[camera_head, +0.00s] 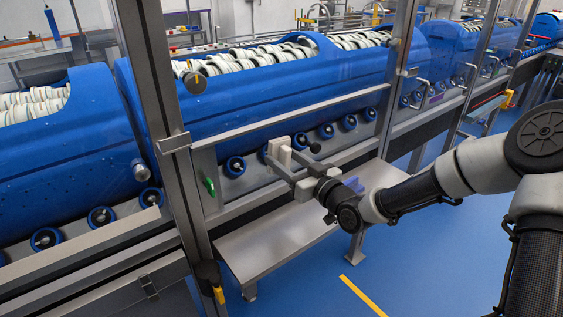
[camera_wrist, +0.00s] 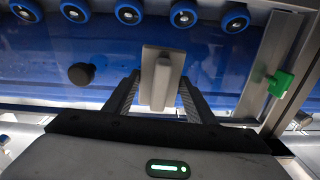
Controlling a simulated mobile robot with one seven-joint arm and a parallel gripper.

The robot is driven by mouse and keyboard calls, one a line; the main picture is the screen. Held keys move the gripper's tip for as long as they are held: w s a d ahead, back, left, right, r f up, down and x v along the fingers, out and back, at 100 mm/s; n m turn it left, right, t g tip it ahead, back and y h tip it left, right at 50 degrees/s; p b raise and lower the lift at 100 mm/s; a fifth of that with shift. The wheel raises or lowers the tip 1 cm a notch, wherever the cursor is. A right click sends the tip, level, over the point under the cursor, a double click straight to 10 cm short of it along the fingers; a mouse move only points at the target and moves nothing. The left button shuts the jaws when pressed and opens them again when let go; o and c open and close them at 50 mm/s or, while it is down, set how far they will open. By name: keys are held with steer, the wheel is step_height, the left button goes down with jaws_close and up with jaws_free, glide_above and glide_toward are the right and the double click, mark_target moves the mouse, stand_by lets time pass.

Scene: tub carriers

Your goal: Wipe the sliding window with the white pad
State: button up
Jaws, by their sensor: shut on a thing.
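The white pad (camera_head: 279,150) is a pale block held upright at the end of my arm; it shows at the centre of the wrist view (camera_wrist: 157,80). My gripper (camera_head: 290,168) is shut on it, with a dark finger on each side in the wrist view (camera_wrist: 160,97). The sliding window is clear and hard to outline; a metal rail (camera_head: 290,117) crosses between the posts in front of the blue tubs. The pad is in front of this area. I cannot tell whether it touches the pane. A round black knob (camera_head: 314,147) is just right of the pad.
A metal post (camera_head: 160,120) stands left of my gripper, and a green handle (camera_head: 209,186) is beside it. A steel shelf (camera_head: 275,240) lies below my gripper. Blue tubs (camera_head: 270,95) on rollers (camera_head: 234,166) stand behind the frame. Blue floor (camera_head: 420,270) is clear at the lower right.

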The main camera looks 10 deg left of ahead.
mark_target(253, 163)
steer(key=shift+w+d, duration=1.25)
steer(key=shift+w, duration=0.15)
steer(key=shift+s+a+b, duration=0.5)
steer(key=shift+s+a, duration=0.5)
steer(key=shift+s, duration=0.1)
steer(key=shift+s+a, duration=1.4)
steer(key=shift+s, duration=0.25)
steer(key=shift+s+a, duration=1.4)
steer(key=shift+s, duration=0.2)
steer(key=shift+v, duration=3.05)
steer(key=shift+d, duration=0.1)
steer(key=shift+v, duration=1.4)
